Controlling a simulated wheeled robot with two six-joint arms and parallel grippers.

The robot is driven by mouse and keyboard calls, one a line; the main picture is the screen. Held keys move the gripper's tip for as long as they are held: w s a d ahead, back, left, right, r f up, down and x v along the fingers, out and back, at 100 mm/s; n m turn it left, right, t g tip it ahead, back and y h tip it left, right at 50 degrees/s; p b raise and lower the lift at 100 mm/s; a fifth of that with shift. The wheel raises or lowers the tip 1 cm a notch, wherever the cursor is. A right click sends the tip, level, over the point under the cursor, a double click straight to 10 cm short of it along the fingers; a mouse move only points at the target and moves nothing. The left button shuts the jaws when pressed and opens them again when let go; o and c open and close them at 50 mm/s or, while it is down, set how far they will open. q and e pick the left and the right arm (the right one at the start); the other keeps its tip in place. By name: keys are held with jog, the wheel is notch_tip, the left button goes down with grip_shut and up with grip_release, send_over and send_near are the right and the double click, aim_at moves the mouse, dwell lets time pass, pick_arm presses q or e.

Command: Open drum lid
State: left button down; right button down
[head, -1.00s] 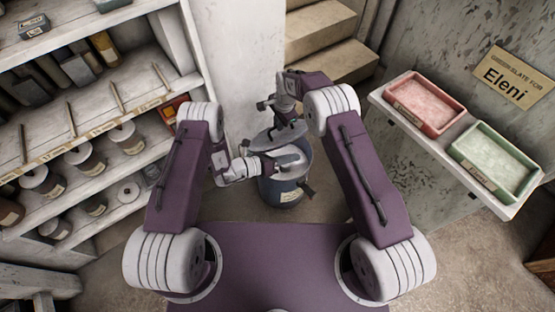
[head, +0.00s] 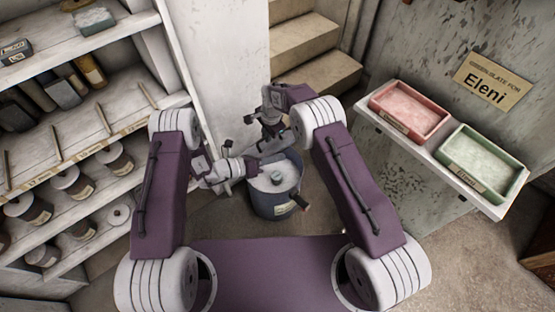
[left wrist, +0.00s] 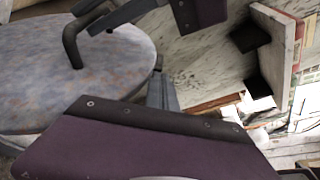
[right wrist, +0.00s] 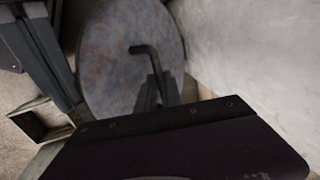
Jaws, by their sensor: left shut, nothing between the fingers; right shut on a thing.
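The blue-grey drum (head: 276,205) stands on the floor between my arms, its top open, with pale material (head: 286,173) and a small greenish object inside. The round, mottled grey-blue lid (right wrist: 112,50) is off the drum; its bent dark handle (right wrist: 150,62) shows in the right wrist view. My right gripper (right wrist: 155,90) is shut on the lid's handle. The lid also fills the left of the left wrist view (left wrist: 55,90). My left gripper (left wrist: 162,95) is shut and empty, close beside the lid. In the head view the arms largely hide the lid.
A pale pillar (head: 225,70) and steps (head: 310,60) are behind the drum. A right-hand ledge (head: 425,150) bears a pink tray (head: 376,105) and a green tray (head: 519,180).

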pick_arm(q)
jog(key=shift+w+a+r, duration=0.1)
jog(key=shift+w+r, duration=0.1)
jog(key=shift+w, duration=0.1)
pick_arm(e)
jog(key=c, duration=1.5)
grip_release()
jog(key=shift+s+d+f, duration=0.3)
jog(key=shift+s+f, duration=0.15)
jog(key=shift+r, duration=0.1)
